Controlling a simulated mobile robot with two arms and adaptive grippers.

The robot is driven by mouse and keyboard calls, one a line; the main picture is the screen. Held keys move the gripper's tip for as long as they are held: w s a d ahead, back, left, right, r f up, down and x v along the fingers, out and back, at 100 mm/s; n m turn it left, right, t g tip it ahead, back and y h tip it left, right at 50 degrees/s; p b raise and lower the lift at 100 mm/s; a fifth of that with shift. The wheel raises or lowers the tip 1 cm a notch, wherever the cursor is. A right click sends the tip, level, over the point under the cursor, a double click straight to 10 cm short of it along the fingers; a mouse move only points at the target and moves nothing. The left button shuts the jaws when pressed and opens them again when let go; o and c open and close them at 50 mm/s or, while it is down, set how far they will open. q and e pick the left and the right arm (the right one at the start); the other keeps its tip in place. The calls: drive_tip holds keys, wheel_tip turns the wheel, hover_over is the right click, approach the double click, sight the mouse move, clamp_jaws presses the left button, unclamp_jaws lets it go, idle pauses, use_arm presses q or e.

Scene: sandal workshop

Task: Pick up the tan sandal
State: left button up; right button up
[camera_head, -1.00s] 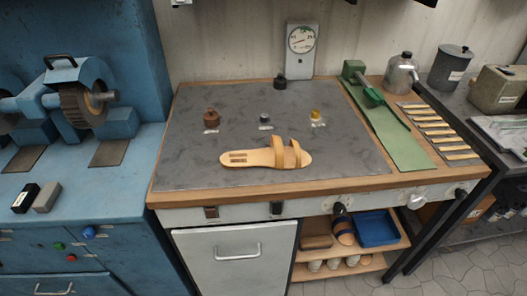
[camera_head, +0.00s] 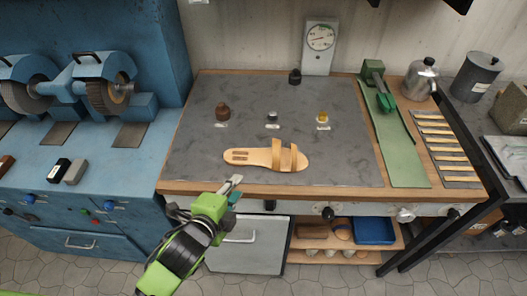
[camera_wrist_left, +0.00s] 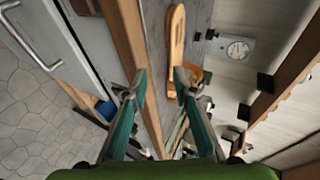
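The tan sandal (camera_head: 248,156) lies flat on the grey top of the workbench, near its front edge, with two straps toward its right end. It also shows in the left wrist view (camera_wrist_left: 176,38), beyond the fingers. My left gripper (camera_head: 235,186) is at the bench's front edge, below and left of the sandal, apart from it. In the left wrist view its two fingers (camera_wrist_left: 159,82) are spread with nothing held between them. My right gripper is in neither view.
The workbench (camera_head: 340,168) holds small brown, grey and yellow items (camera_head: 322,117) behind the sandal. A green tool (camera_head: 384,95) on a green strip stands at the right. A blue grinder bench (camera_head: 130,165) adjoins at left. The grey surface around the sandal is clear.

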sight(266, 152)
use_arm(q)
drive_tip(key=w+d+r+m+t+h, duration=0.2)
drive_tip(key=d+r+m, duration=0.2)
drive_tip(key=r+m, duration=0.2)
drive_tip(key=p+x, duration=0.1)
drive_tip(key=x, duration=0.6)
drive_tip(key=shift+d+p, duration=0.25)
drive_tip(key=shift+p, duration=0.15)
drive_tip(key=shift+w+d+f, duration=0.15)
drive_tip(key=shift+w+d, duration=0.05)
drive_tip(key=shift+w, duration=0.3)
drive_tip(key=shift+w+d+p, duration=0.25)
drive_tip(key=shift+w+p, duration=0.15)
drive_tip(key=shift+w, duration=0.1)
drive_tip(key=p+x, duration=0.1)
drive_tip(key=x, duration=0.3)
drive_tip(key=shift+d+f, duration=0.1)
drive_tip(key=shift+d, duration=0.05)
clamp_jaws()
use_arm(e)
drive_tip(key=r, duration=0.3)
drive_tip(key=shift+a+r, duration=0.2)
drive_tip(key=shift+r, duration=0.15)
